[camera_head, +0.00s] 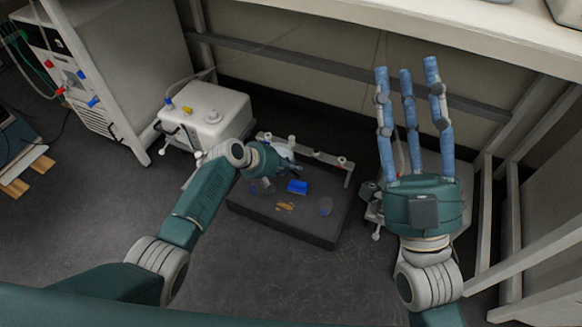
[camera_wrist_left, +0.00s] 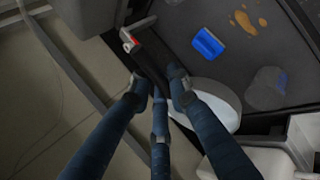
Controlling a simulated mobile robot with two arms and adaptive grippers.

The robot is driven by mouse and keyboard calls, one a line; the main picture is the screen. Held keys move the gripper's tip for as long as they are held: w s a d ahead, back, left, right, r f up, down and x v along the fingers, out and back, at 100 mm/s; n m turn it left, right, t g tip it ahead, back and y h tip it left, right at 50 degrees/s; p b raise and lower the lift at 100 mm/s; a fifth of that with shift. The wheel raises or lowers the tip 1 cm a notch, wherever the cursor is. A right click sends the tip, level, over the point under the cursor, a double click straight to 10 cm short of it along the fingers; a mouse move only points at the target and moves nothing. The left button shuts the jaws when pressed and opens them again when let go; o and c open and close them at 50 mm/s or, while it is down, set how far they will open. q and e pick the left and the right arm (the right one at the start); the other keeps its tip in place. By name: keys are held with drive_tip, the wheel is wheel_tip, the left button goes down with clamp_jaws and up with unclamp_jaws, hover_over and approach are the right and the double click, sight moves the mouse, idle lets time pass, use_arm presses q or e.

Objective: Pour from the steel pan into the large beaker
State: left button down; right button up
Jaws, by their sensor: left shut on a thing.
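My left gripper (camera_head: 289,163) is over the back of the dark tray (camera_head: 290,229); its three blue fingers (camera_wrist_left: 158,85) close together in the left wrist view. A pale rounded thing (camera_wrist_left: 217,103), which looks like the steel pan, is partly hidden behind these fingers. A clear beaker (camera_head: 268,186) stands on the tray, left of the blue block, and shows in the left wrist view (camera_wrist_left: 267,90) beside the pale thing. Another clear vessel (camera_head: 326,206) is at the tray's right. I cannot tell which is the large beaker. My right gripper (camera_head: 407,70) is raised, open and empty.
A blue block (camera_head: 298,187) and an orange-brown patch (camera_head: 285,206) are on the tray. A white machine (camera_head: 208,115) stands at the left. Bench frame bars (camera_head: 300,65) run behind. The floor in front is clear.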

use_arm(q)
drive_tip(key=shift+f, duration=0.1)
use_arm(e)
drive_tip(key=shift+s+d+r+t+y, duration=0.1)
drive_tip(key=shift+s+r+t+y, duration=0.25)
drive_tip(key=shift+s+r, duration=0.4)
use_arm(q)
drive_tip(key=shift+a+b, duration=0.1)
drive_tip(key=shift+b, duration=0.2)
use_arm(e)
drive_tip(key=shift+s+r+t, duration=0.2)
drive_tip(key=shift+s+t, duration=0.15)
